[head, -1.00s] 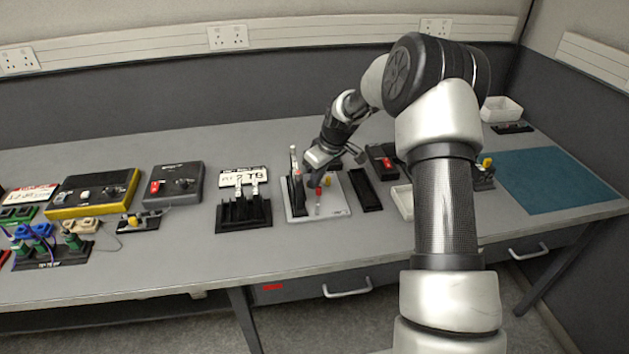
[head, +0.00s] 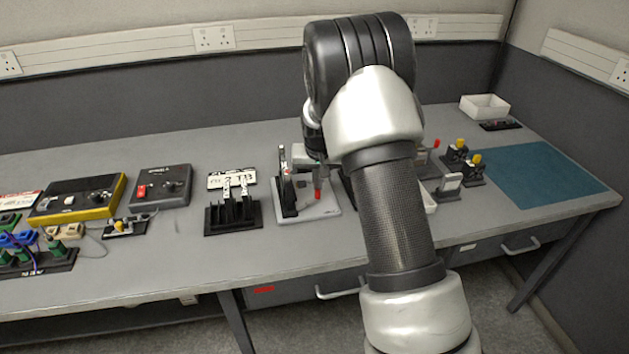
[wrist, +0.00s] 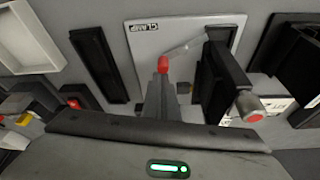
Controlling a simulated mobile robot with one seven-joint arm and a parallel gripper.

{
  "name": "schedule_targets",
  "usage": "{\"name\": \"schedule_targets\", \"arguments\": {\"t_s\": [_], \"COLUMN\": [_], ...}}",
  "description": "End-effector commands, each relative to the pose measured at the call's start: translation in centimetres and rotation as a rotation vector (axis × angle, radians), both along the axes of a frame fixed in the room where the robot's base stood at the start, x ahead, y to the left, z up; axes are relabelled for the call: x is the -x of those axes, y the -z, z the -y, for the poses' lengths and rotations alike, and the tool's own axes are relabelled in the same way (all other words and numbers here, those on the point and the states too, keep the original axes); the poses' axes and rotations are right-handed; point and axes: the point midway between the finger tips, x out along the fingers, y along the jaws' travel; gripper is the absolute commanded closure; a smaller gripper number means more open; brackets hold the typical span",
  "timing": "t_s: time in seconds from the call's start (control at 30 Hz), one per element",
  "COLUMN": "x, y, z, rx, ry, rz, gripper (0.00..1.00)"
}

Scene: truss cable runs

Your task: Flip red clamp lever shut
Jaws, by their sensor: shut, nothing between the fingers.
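The pale clamp board (head: 322,208) stands on the bench; its face and "CLAMP" label also show in the wrist view (wrist: 143,42). The red lever tip (head: 318,195) is over the board in the head view, and it shows in the wrist view (wrist: 163,64) right in front of my gripper. A pale bar (wrist: 185,48) runs up and right from near the red tip. My gripper (wrist: 162,98) is shut and empty, down at the clamp just behind the red tip. I cannot tell whether it touches the lever. The lever's base is hidden by my fingers.
A tall black stand (head: 287,190) rises on the board's left side; in the wrist view (wrist: 222,72) it is close right of my gripper. A black slotted rack (head: 232,215) is farther left. A black tray (wrist: 98,64) flanks the board. The teal mat (head: 545,180) is clear.

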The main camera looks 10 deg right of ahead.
Motion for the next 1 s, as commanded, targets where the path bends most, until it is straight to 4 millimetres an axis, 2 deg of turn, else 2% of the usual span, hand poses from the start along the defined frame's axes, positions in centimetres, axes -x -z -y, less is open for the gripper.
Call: {"name": "schedule_targets", "arguments": {"t_s": [0.23, 0.53, 1.0], "x": [0.9, 0.8, 0.6], "y": [0.1, 0.1, 0.0], "z": [0.3, 0.5, 2.0], "rx": [0.001, -0.002, -0.002], "ry": [0.203, 0.196, 0.194], "rz": [-0.004, -0.003, -0.001], "gripper": [1.00, 1.00, 1.00]}}
